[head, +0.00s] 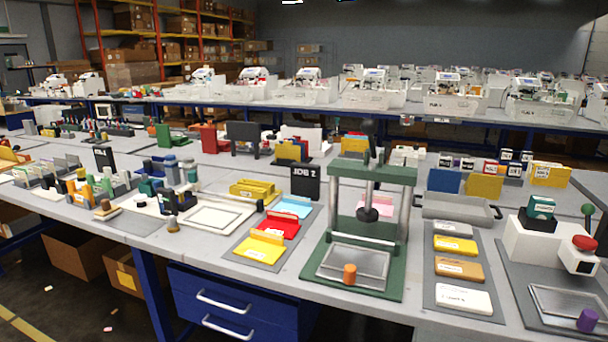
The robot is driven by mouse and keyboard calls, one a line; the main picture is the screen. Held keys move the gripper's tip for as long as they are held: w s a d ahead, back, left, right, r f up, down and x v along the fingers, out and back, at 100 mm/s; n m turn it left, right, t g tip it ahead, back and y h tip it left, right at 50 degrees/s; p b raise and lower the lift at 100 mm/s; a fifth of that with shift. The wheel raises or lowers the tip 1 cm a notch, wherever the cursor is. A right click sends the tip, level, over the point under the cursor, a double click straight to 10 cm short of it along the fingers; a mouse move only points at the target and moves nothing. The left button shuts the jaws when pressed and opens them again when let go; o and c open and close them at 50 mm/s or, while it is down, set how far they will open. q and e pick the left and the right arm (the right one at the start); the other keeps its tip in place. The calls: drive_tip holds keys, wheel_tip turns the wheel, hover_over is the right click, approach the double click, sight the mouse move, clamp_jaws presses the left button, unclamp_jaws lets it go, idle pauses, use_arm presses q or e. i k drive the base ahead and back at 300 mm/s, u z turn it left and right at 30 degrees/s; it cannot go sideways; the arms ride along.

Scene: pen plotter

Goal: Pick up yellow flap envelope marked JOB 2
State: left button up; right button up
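A black sign (305,182) reading JOB 2 stands on the table left of the green press. In front of it, a grey mat (238,262) holds a row of flap envelopes. The yellow flap envelope (259,250) lies nearest the table's front edge, with its flap raised at the back and a small pale label in front. A red flap envelope (278,226) lies behind it, and a light blue one (293,207) behind that. The small label is too fine to read. Neither of my grippers is in view.
The green press (408,225) stands close to the right of the envelopes. A white-framed tray (208,218) lies to the left. A mat with several coloured blocks (456,246) and a red-button device (583,252) are farther right. Blue drawers (232,305) sit under the table edge.

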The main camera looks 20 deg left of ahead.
sight(261, 246)
drive_tip(key=u, duration=0.25)
drive_tip(key=k, duration=0.3)
drive_tip(key=u, duration=2.7)
drive_tip(key=i, duration=0.15)
drive_tip(key=z, duration=1.75)
drive_tip(key=i, duration=1.05)
drive_tip(key=z, duration=0.8)
